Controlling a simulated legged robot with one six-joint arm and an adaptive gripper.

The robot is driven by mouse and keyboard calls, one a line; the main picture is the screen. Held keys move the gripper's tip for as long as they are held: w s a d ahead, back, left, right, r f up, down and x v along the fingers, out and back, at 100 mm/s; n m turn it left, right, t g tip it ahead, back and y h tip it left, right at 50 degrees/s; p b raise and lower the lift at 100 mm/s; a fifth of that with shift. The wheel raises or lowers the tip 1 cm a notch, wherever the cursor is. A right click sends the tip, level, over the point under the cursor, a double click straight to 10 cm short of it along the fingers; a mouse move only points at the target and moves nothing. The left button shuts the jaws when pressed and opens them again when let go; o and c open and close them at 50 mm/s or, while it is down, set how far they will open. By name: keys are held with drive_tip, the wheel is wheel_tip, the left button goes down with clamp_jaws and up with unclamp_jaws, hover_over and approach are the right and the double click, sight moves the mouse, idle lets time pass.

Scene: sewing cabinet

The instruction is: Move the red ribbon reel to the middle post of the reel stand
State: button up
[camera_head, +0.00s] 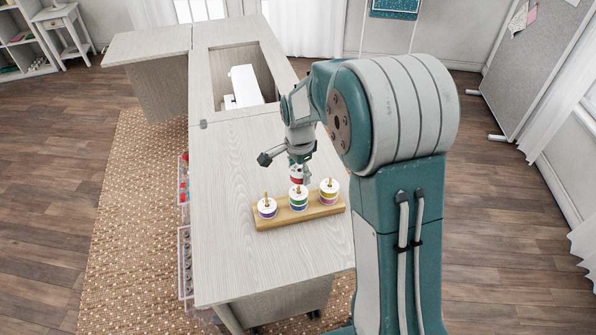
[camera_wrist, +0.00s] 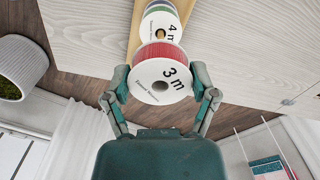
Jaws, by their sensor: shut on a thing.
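The red ribbon reel (camera_head: 296,178) has white flanges, and the wrist view shows "3 m" on its face (camera_wrist: 160,82). My gripper (camera_head: 299,173) is shut on it, with one finger on either side in the wrist view (camera_wrist: 161,85). The reel stand (camera_head: 268,222) is a wooden bar with three posts. In the head view the red reel is just above or behind the top of the middle post (camera_head: 298,188); I cannot tell if they line up. The middle post carries green and blue reels (camera_head: 298,201).
The left post carries a blue-purple reel (camera_head: 267,208); the right post carries yellow and purple reels (camera_head: 329,193). A white sewing machine (camera_head: 243,87) sits in the cabinet opening behind. The cabinet top (camera_head: 232,240) is clear left and in front of the stand.

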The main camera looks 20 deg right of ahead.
drive_tip(key=shift+a, duration=0.2)
drive_tip(key=shift+f, duration=2.35)
idle(0.5)
drive_tip(key=o, duration=0.9)
drive_tip(key=shift+c, duration=0.2)
wheel_tip(320, 180, up, 12)
idle(0.4)
